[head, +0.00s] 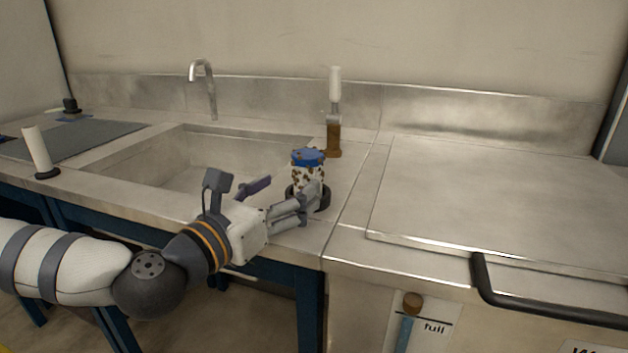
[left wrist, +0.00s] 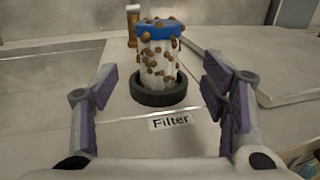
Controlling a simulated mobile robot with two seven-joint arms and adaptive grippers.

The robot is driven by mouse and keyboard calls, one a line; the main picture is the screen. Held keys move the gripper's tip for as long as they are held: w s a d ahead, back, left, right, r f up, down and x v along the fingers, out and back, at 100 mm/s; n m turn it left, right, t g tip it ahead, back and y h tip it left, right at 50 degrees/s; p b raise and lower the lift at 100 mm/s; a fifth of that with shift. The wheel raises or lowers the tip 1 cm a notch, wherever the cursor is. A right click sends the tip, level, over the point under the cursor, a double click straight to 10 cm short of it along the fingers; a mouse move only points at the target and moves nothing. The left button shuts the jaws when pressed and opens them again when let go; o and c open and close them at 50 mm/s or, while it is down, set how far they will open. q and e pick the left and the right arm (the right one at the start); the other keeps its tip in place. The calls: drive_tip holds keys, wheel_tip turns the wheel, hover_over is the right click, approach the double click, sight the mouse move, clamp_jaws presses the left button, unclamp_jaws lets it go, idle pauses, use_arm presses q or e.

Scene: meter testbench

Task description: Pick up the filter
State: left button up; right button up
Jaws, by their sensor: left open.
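The filter (head: 308,175) is a white cylinder with brown spots and a blue cap, standing upright in a dark round base on the metal counter, right of the sink. In the left wrist view the filter (left wrist: 158,62) stands ahead, centred between the fingers, with a label reading "Filter" in front of it. My left gripper (head: 290,198) is open and empty. Its fingers (left wrist: 160,100) are spread to either side of the filter, and I see no contact. In the head view a finger partly hides the filter's lower part. My right gripper is in neither view.
A brown-based holder with a white-topped part (head: 334,125) stands behind the filter. The sink (head: 205,160) with its faucet (head: 205,85) lies to the left. A raised metal lid (head: 500,205) with a black handle (head: 540,300) is at right. A white cylinder (head: 38,152) stands at far left.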

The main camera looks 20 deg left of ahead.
sight(299, 179)
use_arm(q)
drive_tip(key=x, duration=0.7)
drive_tip(key=shift+w, duration=0.2)
drive_tip(key=c, duration=1.4)
